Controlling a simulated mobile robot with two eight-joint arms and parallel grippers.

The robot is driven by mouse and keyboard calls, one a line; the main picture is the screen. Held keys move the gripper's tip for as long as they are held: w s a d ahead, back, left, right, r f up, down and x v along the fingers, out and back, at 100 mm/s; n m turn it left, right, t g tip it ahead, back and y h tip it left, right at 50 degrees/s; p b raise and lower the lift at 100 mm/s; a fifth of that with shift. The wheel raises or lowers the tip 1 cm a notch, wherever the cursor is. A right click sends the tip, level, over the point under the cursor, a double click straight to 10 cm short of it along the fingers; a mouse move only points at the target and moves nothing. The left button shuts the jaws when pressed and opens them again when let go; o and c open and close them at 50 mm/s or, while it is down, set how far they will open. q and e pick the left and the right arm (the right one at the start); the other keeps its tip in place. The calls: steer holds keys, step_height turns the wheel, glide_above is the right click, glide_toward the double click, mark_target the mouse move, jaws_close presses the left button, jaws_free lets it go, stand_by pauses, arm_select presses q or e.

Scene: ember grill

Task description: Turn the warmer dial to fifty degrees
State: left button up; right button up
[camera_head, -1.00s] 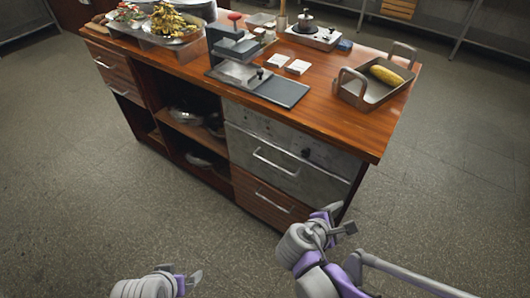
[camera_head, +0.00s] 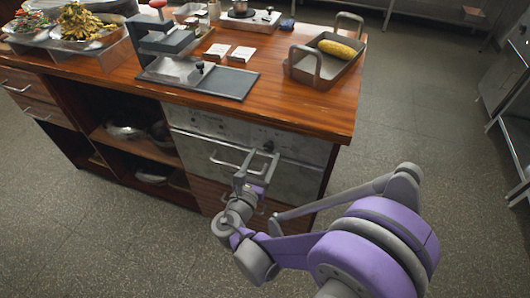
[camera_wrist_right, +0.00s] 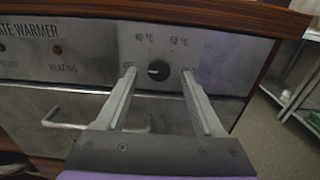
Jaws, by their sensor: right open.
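The warmer dial (camera_wrist_right: 158,71) is a round black knob on a steel panel (camera_wrist_right: 95,45) in the right wrist view. A pale mark shows on its face, and degree markings are printed above it, too blurred to read surely. My right gripper (camera_wrist_right: 158,82) is open, with one finger on each side of the dial; I cannot tell whether they touch it. My left gripper is not in view.
A bar handle (camera_head: 228,163) sticks out from the drawer, left of my right gripper. The wooden counter top (camera_head: 300,113) overhangs the panel. A tray (camera_head: 302,68) with corn (camera_head: 337,48) stands on its right end. Floor is free to the right.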

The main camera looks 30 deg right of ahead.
mark_target(269, 146)
steer(key=shift+x, duration=1.2)
jaws_close()
